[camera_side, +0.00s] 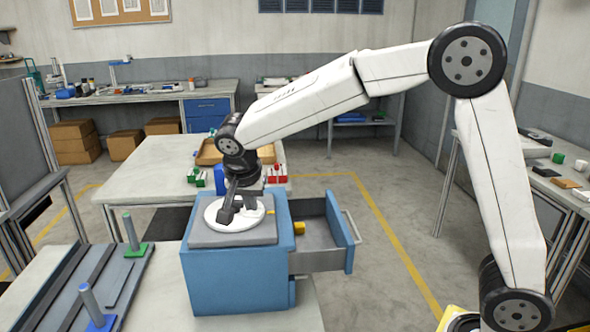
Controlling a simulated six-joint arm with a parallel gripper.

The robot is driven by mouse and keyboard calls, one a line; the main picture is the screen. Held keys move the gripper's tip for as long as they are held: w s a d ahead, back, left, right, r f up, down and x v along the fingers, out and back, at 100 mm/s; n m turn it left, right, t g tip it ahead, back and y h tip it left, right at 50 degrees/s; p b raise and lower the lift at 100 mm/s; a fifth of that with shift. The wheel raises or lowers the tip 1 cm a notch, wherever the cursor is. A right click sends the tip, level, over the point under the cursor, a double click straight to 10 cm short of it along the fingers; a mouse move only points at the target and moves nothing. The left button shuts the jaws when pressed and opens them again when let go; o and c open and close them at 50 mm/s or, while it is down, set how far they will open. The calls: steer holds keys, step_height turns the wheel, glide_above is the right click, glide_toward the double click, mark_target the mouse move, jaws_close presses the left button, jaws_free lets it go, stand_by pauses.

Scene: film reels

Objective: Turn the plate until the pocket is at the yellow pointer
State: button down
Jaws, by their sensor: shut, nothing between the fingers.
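A white round plate (212,221) lies on the grey top (238,238) of a blue cabinet (235,280). My gripper (227,216) is shut and points down at the plate, with its fingertips over the left front part of the disc. I cannot tell whether the fingertips touch it. My gripper and wrist hide part of the plate. I cannot make out the pocket.
The cabinet's drawer (348,232) stands open to the right. Left of the cabinet are a green-based peg (131,233) and a blue-based peg (92,305). Behind is a table with a wooden tray (208,155) and small red and green boxes.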

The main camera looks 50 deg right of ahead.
steer(key=shift+v, duration=1.9)
steer(key=c, duration=0.6)
jaws_free()
steer(key=shift+w+d, duration=0.1)
steer(key=o, duration=0.4)
steer(key=shift+w, duration=0.25)
steer(key=shift+o, duration=1)
steer(key=shift+w+d, duration=0.2)
steer(key=shift+w, duration=0.15)
steer(key=m+g+y, duration=0.1)
steer(key=g+y, duration=0.1)
steer(key=y, duration=0.1)
glide_above(234, 207)
steer(key=shift+w+d+f+y, duration=0.2)
steer(key=shift+w+d+y, duration=0.1)
steer(key=shift+w+y, duration=0.1)
steer(key=shift+f, duration=0.1)
steer(key=shift+f, duration=3.8)
